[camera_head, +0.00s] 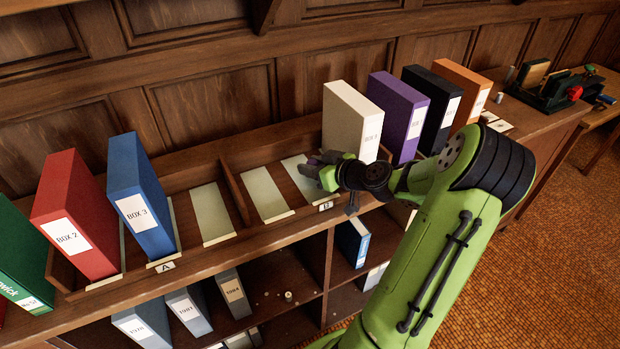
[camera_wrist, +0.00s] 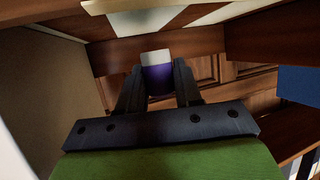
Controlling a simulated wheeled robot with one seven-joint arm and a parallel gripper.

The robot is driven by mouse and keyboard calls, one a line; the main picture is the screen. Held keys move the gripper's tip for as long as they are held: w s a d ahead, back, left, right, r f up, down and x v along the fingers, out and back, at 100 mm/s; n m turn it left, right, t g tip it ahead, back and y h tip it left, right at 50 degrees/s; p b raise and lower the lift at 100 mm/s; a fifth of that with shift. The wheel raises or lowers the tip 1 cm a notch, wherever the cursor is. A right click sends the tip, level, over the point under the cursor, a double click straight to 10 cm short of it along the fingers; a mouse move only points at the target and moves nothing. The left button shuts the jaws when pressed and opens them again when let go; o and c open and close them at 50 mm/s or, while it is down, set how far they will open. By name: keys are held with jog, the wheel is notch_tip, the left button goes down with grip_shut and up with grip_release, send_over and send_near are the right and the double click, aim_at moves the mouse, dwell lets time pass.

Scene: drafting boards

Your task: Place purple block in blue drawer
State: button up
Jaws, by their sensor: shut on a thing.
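My gripper (camera_head: 322,168) is over the section marked B of the long wooden rack, just left of the cream box file. In the wrist view its two fingers (camera_wrist: 160,82) are shut on a small purple block (camera_wrist: 158,80) with a white end. The block is hardly visible in the head view. No drawer that is clearly blue shows. The blue things are a box file marked BOX 3 (camera_head: 140,195), standing in section A, and a smaller blue file (camera_head: 352,242) on the shelf below.
A red file (camera_head: 72,215) stands left of the blue one. The cream (camera_head: 350,115), purple (camera_head: 397,115), black (camera_head: 433,105) and orange (camera_head: 462,90) files stand to the right. Pale empty slots (camera_head: 211,212) lie between. Grey files (camera_head: 188,310) stand below.

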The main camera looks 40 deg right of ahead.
jog(key=shift+f+b, duration=0.3)
jog(key=shift+f, duration=1.3)
jog(key=shift+f, duration=0.2)
jog(key=o, duration=1)
jog(key=shift+r, duration=0.2)
